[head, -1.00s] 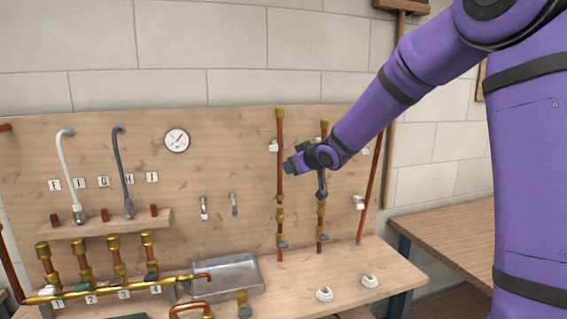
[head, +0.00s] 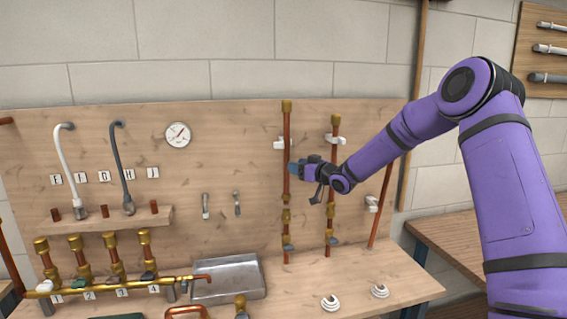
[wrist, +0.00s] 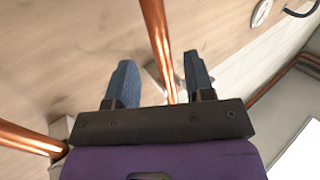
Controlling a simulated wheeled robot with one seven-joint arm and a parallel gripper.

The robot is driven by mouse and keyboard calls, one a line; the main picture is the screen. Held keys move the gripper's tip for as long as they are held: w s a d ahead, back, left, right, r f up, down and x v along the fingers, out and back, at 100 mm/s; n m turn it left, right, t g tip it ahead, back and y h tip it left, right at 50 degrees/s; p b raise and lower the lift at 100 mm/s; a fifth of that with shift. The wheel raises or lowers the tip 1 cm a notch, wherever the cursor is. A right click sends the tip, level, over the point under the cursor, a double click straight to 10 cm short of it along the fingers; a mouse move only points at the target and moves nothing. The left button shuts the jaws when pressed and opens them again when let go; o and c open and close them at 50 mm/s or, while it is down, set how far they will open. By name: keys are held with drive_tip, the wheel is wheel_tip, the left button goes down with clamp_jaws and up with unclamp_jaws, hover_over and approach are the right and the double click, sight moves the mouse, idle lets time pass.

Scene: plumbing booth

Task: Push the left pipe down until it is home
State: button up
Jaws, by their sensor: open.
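The left pipe (head: 286,130) is a thin upright copper pipe with a brass cap, standing against the wooden panel. A white clip (head: 280,143) sits by its upper part and brass fittings (head: 286,216) are lower down. My gripper (head: 293,168) is level with its middle, coming from the right. In the wrist view my gripper (wrist: 158,60) has its two blue fingers apart, and the copper pipe (wrist: 156,30) runs through the gap between them. I cannot tell whether either finger touches it. The pipe's lower end is not visible inside its fitting.
A second upright copper pipe (head: 334,150) stands just right, partly behind my arm, and a slanted pipe (head: 381,205) further right. A metal tray (head: 228,278) and white coils (head: 331,302) lie on the bench. A brass manifold (head: 110,286) is at left.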

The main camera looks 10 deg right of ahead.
sight(286, 156)
drive_tip(key=x, duration=0.7)
drive_tip(key=shift+a, duration=0.15)
drive_tip(key=shift+w, duration=0.15)
